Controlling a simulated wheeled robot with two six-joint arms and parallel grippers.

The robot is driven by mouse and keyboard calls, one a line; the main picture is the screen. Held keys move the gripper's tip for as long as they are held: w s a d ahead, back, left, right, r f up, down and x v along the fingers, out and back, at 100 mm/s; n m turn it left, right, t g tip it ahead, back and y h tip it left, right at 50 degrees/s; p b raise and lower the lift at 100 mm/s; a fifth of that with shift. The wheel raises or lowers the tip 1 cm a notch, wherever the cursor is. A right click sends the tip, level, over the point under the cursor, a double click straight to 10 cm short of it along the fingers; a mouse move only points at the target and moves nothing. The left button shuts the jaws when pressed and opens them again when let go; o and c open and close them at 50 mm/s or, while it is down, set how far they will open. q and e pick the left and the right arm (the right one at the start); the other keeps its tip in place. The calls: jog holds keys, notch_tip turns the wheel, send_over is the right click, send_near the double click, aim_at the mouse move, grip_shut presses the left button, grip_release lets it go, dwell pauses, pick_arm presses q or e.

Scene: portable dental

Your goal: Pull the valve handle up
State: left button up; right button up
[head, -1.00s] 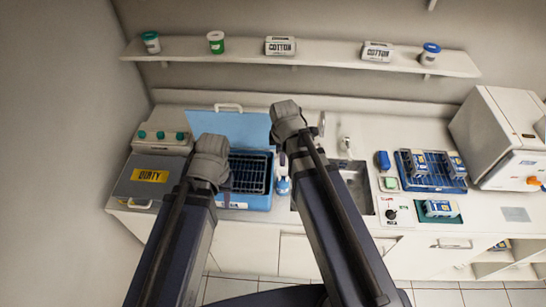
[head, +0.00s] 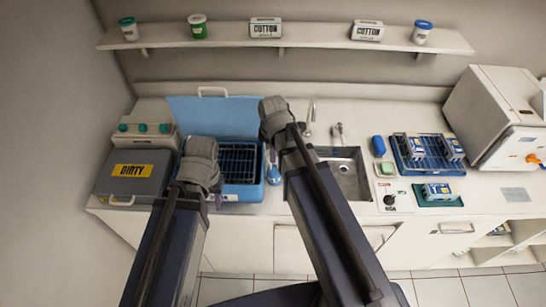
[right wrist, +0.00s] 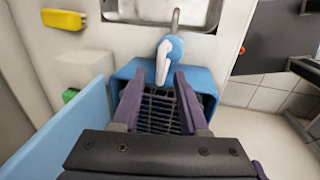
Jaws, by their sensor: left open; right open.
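A rounded blue valve with a white lever handle sits at the side of a blue tub with a wire basket (head: 240,192). In the right wrist view the white valve handle (right wrist: 162,62) hangs down over the tub's far edge. In the head view the valve (head: 273,174) shows beside the right arm. My right gripper (right wrist: 158,82) is open and empty over the basket, its fingers either side of the handle's line and apparently short of it.
The tub's raised blue lid (head: 215,112) stands behind the basket. A grey DIRTY box (head: 130,185) is at the left. A sink (head: 345,178) with a tap lies right of the tub. Blue trays and a white machine (head: 500,115) stand further right.

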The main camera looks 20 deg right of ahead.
jog(key=shift+f, duration=0.2)
grip_shut()
dwell(0.3)
dwell(1.1)
